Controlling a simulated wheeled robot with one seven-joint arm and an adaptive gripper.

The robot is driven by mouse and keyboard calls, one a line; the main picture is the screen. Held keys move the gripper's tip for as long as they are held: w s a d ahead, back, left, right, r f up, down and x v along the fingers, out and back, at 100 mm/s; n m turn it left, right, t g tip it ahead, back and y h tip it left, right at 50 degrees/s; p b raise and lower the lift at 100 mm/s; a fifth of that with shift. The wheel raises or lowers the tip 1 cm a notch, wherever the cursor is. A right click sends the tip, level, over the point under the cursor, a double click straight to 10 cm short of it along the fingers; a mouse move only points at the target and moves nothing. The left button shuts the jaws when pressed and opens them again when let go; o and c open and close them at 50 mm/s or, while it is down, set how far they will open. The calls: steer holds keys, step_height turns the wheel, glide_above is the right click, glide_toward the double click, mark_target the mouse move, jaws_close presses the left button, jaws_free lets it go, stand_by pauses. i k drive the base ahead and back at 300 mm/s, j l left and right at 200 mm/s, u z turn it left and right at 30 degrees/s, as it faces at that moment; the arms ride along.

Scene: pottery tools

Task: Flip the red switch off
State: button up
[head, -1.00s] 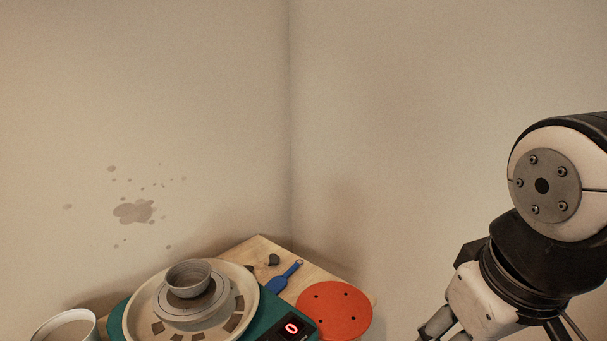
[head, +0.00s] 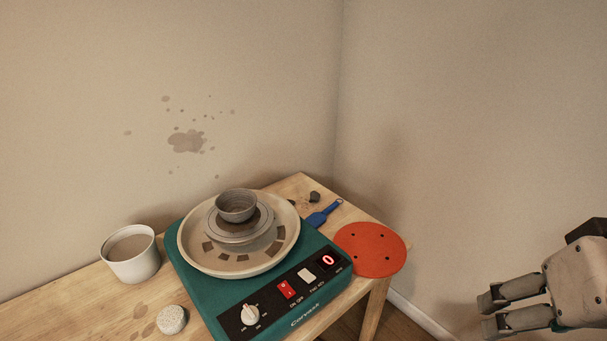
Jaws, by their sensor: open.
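The red switch (head: 287,289) sits on the black front panel of the green pottery wheel (head: 194,283), between a white knob and a pale switch. It is a small rocker labelled ON OFF; I cannot tell clearly which side is pressed. The red display (head: 328,260) on the panel shows 0. My gripper (head: 484,313) is at the lower right, well to the right of the wheel and apart from it. Its two fingers point left with a gap between them, open and empty.
A grey bowl (head: 237,205) stands on the wheel's plate. A white bucket (head: 133,266) and a round sponge (head: 172,320) are on the wooden table (head: 88,310) at left. A blue tool (head: 324,214) and an orange disc (head: 372,249) lie right of the wheel. Space between disc and gripper looks clear.

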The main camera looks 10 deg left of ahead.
mark_target(288, 292)
steer(key=k+j+u, duration=0.1)
steer(key=u, duration=0.25)
steer(key=j+u, duration=0.15)
steer(key=u, duration=0.15)
steer(key=i+j+u, duration=0.3)
steer(key=k+j, duration=0.05)
steer(key=k, duration=0.05)
